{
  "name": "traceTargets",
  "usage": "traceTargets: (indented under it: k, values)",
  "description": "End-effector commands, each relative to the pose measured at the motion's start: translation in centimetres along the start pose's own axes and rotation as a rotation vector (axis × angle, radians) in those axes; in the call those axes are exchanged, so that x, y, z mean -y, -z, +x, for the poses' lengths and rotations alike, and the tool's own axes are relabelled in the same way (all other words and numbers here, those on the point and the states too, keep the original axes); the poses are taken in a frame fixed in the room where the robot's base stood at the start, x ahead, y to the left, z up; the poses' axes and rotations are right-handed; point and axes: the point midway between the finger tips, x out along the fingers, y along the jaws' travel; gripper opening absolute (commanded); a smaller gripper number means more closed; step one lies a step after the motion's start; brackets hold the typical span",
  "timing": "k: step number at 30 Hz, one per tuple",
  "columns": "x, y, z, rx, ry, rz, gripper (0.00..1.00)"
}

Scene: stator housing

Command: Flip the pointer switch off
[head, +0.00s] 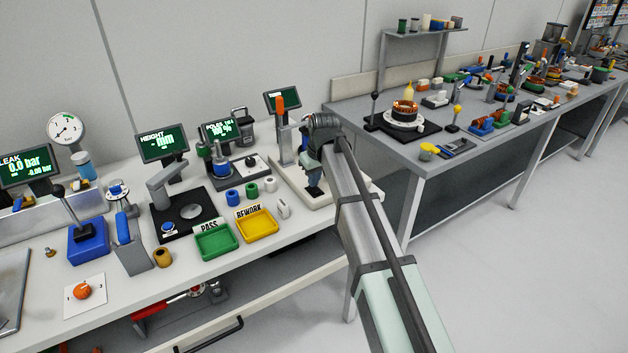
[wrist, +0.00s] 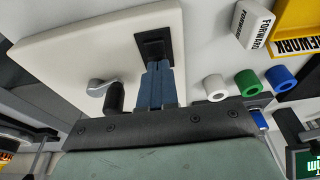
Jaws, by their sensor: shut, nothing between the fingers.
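An orange round knob (head: 82,291) sits on a square white plate (head: 98,305) at the front left of the bench in the head view; it looks like the pointer switch. Its setting is too small to read. My gripper (head: 317,192) is far to its right, over the white base of a stand. In the wrist view my gripper (wrist: 155,68) has its blue fingers together and empty. The tips are at a black square block (wrist: 153,40) on the white base (wrist: 80,50); I cannot tell whether they touch. The knob is not in the wrist view.
A green PASS tray (head: 213,243) and a yellow REWORK tray (head: 257,225) lie between gripper and knob, with several small cylinders behind. A metal crank (wrist: 102,88) with a black grip is beside the fingers. A blue-based lever device (head: 88,245) stands behind the knob.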

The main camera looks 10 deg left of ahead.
Motion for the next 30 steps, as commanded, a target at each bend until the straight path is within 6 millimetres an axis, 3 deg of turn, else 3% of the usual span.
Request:
traceTargets:
  k: [7, 18, 24, 30]
  values:
    - [0.0, 1.0, -3.6, -0.003, -0.001, 0.000, 0.00]
    - [0.0, -1.0, -9.9, -0.001, -0.001, 0.001, 0.00]
    - [0.0, -1.6, -12.1, -0.001, 0.000, 0.001, 0.00]
    - [0.0, -1.8, -12.9, -0.001, 0.000, 0.000, 0.00]
